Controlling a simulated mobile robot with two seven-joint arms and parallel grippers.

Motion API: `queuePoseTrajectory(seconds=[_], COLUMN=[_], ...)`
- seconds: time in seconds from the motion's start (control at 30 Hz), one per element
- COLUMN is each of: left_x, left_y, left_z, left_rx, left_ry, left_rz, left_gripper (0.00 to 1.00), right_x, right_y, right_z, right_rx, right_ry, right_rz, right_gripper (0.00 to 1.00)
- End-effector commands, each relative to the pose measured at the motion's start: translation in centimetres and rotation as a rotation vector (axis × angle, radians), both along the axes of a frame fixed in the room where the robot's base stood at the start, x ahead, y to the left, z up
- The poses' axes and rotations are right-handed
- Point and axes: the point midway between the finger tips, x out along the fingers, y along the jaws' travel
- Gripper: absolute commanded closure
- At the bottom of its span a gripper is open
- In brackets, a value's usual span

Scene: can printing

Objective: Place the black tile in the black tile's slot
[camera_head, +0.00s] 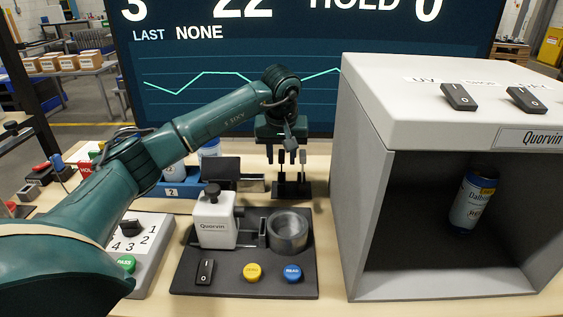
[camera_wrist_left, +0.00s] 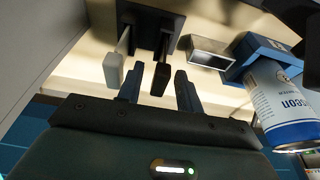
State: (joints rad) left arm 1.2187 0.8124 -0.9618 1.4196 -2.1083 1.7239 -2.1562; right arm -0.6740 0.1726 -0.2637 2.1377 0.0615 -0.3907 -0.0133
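My left gripper (camera_head: 287,158) points down over a small black rack (camera_head: 291,190) at the back of the table. In the left wrist view its two blue-grey fingers (camera_wrist_left: 159,92) stand apart, one on each side of a black upright piece, which looks like the black tile (camera_wrist_left: 160,77). I see a gap on both sides of it. A pale grey piece (camera_wrist_left: 113,69) stands beside it, outside the fingers. Both pieces reach down to the black rack (camera_wrist_left: 148,27). How deep they sit in their slots I cannot tell. My right gripper is not in view.
A large grey cabinet (camera_head: 366,150) with a can (camera_head: 472,203) inside stands close on the right. In front lies a dark device base (camera_head: 215,267) with a grey cup (camera_head: 288,231) and buttons. A blue holder (camera_wrist_left: 252,49) with a can (camera_wrist_left: 283,103) is beside the rack.

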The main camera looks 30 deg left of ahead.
Motion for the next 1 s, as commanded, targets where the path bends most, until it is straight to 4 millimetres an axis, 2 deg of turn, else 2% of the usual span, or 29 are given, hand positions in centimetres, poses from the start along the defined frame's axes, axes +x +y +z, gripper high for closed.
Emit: queuePoseTrajectory(seconds=[0.03,0.2,0.43,0.6,1.0], left_x=[-0.2,-1.0,-1.9,-2.1,-2.1], left_y=[-0.1,-0.7,-1.2,-1.3,-1.3], left_z=[1.2,4.9,8.3,9.1,9.1], left_rx=[0.001,0.0,0.001,0.001,0.001], left_ry=[-0.006,-0.006,-0.003,-0.001,-0.001], left_rz=[-0.001,-0.001,-0.001,-0.001,-0.001], left_gripper=[0.64,0.64,0.64,0.64,0.64], right_x=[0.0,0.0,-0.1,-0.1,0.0], right_y=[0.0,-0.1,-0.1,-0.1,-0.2], right_z=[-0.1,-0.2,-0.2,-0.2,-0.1], right_rx=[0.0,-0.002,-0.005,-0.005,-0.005], right_ry=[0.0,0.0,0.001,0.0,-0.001], right_rz=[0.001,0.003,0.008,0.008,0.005], right_gripper=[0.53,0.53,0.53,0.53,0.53])
